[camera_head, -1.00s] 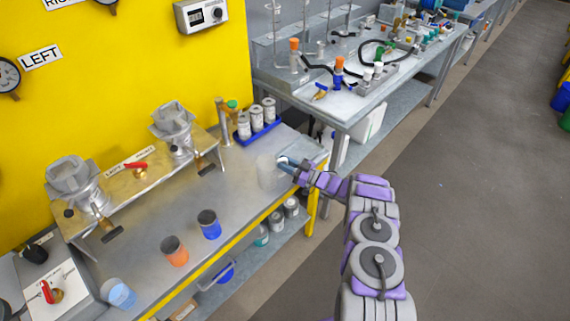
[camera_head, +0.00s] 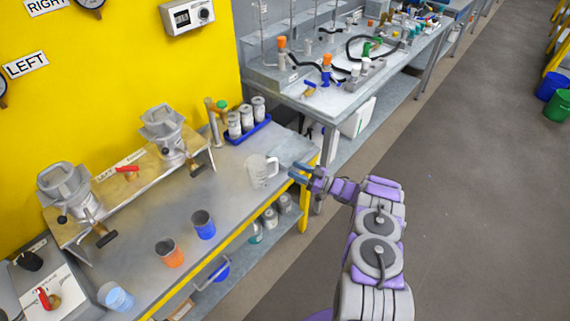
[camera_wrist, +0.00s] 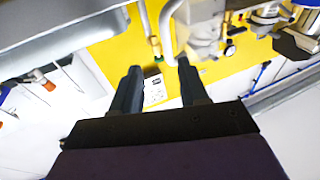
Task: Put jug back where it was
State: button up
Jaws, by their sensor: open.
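The clear jug (camera_head: 260,172) stands upright on the grey metal bench, near its right end. Its handle shows on the right side, towards my gripper. My gripper (camera_head: 293,167) is just right of the jug, with a small gap between them, and holds nothing. In the wrist view my gripper's two dark fingers (camera_wrist: 157,85) are spread apart with nothing between them. A pale curved bar shows beyond the fingers there; I cannot tell whether it is the jug's handle.
A blue cup (camera_head: 204,225), an orange cup (camera_head: 170,253) and a light blue cup (camera_head: 116,297) stand along the bench front. A blue tray (camera_head: 263,126) with white containers sits behind the jug. Two metal agitators stand at the left. Another bench (camera_head: 345,97) lies beyond.

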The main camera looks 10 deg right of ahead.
jog(key=w+d+r+m+t+h, duration=0.2)
jog(key=w+d+r+h, duration=0.15)
jog(key=w+r, duration=0.3)
jog(key=w+d+r+m+t+h, duration=0.1)
jog(key=w+d+r+m+h, duration=0.1)
jog(key=w+r+h, duration=0.45)
jog(key=s+d+r+m+g+h, duration=0.1)
jog(key=s+r+m+g+h, duration=0.4)
jog(key=r, duration=0.9)
jog(key=s+a+r+g, duration=0.1)
jog(key=s+a+g, duration=0.3)
jog(key=s, duration=1.5)
jog(key=s+a+r+m+g, duration=0.1)
jog(key=s+a+g, duration=0.2)
jog(key=s, duration=1.7)
jog(key=s+a+r+g+h, duration=0.1)
jog(key=s+a+g, duration=0.3)
jog(key=s, duration=1.6)
jog(key=a+r, duration=0.1)
jog(key=a, duration=0.2)
jog(key=shift+s+a+m+g, duration=0.2)
jog(key=shift+s+m+g, duration=0.05)
jog(key=shift+m+g, duration=0.05)
